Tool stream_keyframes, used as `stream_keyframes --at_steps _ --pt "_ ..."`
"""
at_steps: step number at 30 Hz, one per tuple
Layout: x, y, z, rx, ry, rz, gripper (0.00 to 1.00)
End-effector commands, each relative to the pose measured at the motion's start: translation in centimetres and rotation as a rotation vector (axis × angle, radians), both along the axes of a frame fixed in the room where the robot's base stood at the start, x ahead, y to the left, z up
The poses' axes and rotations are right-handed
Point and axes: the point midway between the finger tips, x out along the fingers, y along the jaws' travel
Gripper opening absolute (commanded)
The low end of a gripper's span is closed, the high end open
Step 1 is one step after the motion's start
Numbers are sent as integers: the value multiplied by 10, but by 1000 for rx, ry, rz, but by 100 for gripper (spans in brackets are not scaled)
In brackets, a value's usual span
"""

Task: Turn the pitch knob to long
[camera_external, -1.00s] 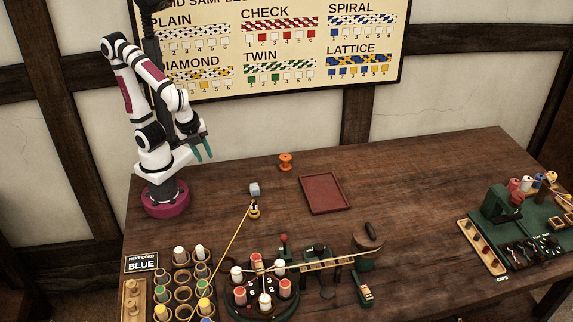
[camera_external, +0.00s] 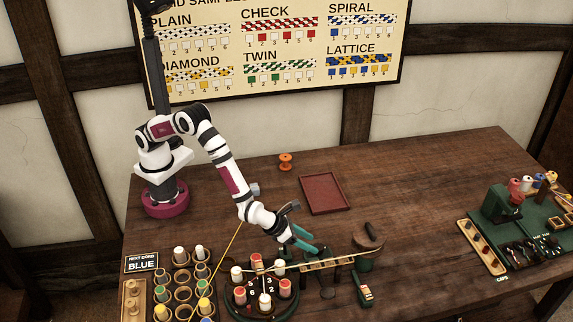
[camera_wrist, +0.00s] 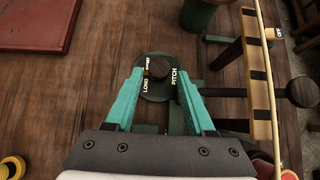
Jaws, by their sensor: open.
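The pitch knob (camera_wrist: 158,67) shows in the wrist view as a dark round piece on a dark plate, with PITCH lettered on its right and LONG and a smaller, blurred word on its left. Which way it points is hard to tell. My gripper (camera_wrist: 159,77) is open, its teal fingers reaching toward the knob from below, one tip on each side. Whether they touch it I cannot tell. In the external view my gripper (camera_external: 318,246) is low over the table beside the wooden slatted piece, and it hides the knob.
A wooden slatted piece (camera_wrist: 257,75) and a taut cord (camera_wrist: 267,60) run close on the right. The round carrier with bobbins (camera_external: 262,313) stands left of my gripper. A dark red tray (camera_external: 325,193) lies behind, with bare table around it.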

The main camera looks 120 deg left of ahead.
Motion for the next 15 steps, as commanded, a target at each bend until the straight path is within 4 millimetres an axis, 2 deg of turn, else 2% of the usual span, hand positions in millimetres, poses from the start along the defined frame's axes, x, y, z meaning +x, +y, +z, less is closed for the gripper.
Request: stream_keyframes --at_steps 6,15 --pt "14 15 -20 0 0 3 54" --pt "16 17 -24 -1 0 2 54"
